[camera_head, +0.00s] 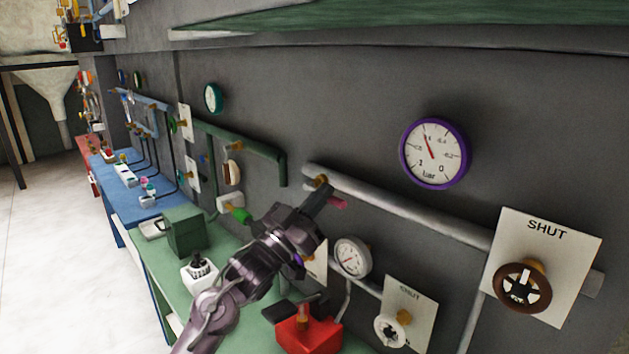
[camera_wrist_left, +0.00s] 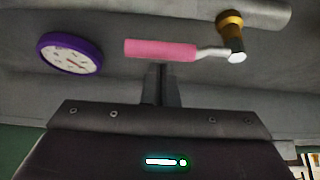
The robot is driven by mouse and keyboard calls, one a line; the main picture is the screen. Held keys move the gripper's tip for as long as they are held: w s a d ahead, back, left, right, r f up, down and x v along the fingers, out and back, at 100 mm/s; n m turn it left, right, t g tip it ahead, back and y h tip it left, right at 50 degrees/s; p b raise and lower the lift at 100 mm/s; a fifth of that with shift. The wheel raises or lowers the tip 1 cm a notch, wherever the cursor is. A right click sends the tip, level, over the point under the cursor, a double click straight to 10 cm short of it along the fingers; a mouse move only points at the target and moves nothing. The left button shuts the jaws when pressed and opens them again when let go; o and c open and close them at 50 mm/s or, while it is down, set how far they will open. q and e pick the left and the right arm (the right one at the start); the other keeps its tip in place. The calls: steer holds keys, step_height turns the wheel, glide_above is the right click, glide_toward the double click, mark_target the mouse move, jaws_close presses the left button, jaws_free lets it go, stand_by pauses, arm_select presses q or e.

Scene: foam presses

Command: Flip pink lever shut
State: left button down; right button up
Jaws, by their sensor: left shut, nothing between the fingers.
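The pink lever (camera_head: 338,203) sticks out just right of my left gripper in the head view, mostly hidden behind it. In the left wrist view the pink lever (camera_wrist_left: 160,48) lies level across the upper middle, its grip to the left. A bent metal stem joins it to a brass valve fitting (camera_wrist_left: 231,22) on a grey pipe. My left gripper (camera_head: 330,190) is shut and empty. Its fingers (camera_wrist_left: 160,72) point at the lever's grip from below in the wrist view; I cannot tell whether they touch it. My right gripper is not in view.
A purple-rimmed gauge (camera_head: 436,153) hangs on the wall above the grey pipe (camera_head: 410,210). A plate marked SHUT (camera_head: 545,255) carries a brown handwheel (camera_head: 521,288). A smaller gauge (camera_head: 351,257) and a red box (camera_head: 308,334) are below. Open floor (camera_head: 50,255) lies at left.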

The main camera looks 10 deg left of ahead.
arm_select(q)
steer(key=shift+d+f, duration=0.1)
steer(key=shift+f, duration=0.1)
steer(key=shift+w, duration=0.1)
steer(key=shift+f+m+g+h+b, duration=0.4)
steer(key=shift+m+h+b, duration=0.1)
steer(key=shift+m+b, duration=0.15)
